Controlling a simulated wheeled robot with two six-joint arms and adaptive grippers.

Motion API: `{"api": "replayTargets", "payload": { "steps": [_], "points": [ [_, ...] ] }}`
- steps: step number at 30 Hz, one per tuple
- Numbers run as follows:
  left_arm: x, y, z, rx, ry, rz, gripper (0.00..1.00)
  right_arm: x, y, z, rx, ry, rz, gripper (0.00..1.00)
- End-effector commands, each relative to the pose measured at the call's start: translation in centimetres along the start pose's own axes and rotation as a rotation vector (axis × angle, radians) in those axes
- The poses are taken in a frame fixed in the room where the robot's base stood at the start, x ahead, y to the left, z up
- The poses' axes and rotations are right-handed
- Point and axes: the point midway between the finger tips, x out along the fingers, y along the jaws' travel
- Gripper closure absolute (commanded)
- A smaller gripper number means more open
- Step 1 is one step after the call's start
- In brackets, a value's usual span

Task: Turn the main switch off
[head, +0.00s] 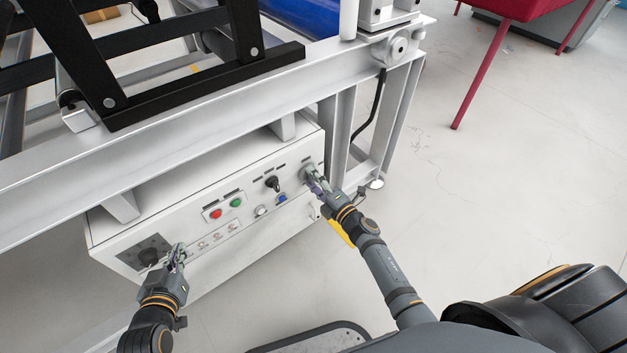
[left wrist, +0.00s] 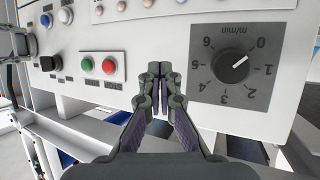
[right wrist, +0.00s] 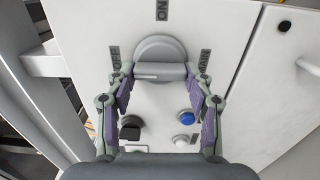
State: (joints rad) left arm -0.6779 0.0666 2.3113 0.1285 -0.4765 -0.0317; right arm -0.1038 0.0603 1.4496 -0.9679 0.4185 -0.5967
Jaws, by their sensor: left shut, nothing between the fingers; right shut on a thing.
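The main switch (right wrist: 159,50) is a round grey knob with a raised grip bar, on the white control panel (head: 190,225). In the right wrist view the bar lies level across the picture. My right gripper (right wrist: 160,74) is shut on the bar, one finger at each end. In the head view my right gripper (head: 312,180) hides most of the switch. My left gripper (head: 179,250) is shut and empty, in front of the panel's left part; its fingertips (left wrist: 158,72) meet.
The panel also has a speed dial (left wrist: 233,66), a red button (head: 215,214), a green button (head: 236,202), a black selector (head: 272,183) and a blue button (head: 282,198). A steel frame (head: 200,115) runs above.

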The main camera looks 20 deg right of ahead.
Motion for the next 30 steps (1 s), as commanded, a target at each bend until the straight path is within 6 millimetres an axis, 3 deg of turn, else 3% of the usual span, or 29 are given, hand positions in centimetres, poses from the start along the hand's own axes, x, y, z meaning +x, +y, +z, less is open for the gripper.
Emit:
{"api": "replayTargets", "payload": {
  "steps": [3, 4, 9, 20, 23, 30],
  "points": [
    [0.0, 0.0, 0.0, 0.001, 0.000, 0.000, 1.00, -0.1, -0.1, 0.0, -0.003, 0.001, -0.002, 0.79],
    [0.0, 0.0, 0.0, 0.001, 0.000, 0.000, 1.00, -0.1, -0.1, 0.0, -0.003, 0.001, -0.002, 0.45],
    [0.0, 0.0, 0.0, 0.001, 0.000, 0.000, 1.00, 0.0, -0.1, 0.0, -0.002, 0.000, -0.002, 0.25],
    [0.0, 0.0, 0.1, -0.002, -0.001, 0.000, 1.00, -0.6, -0.1, 0.0, -0.001, 0.000, -0.001, 0.25],
    [0.0, 0.0, 0.1, -0.002, -0.001, 0.000, 1.00, -2.3, -0.1, 0.0, -0.002, 0.001, -0.003, 0.25],
    [0.0, 0.0, 0.1, -0.001, -0.001, 0.000, 1.00, -8.2, -0.2, 0.0, -0.002, 0.002, -0.006, 0.25]
  ]
}}
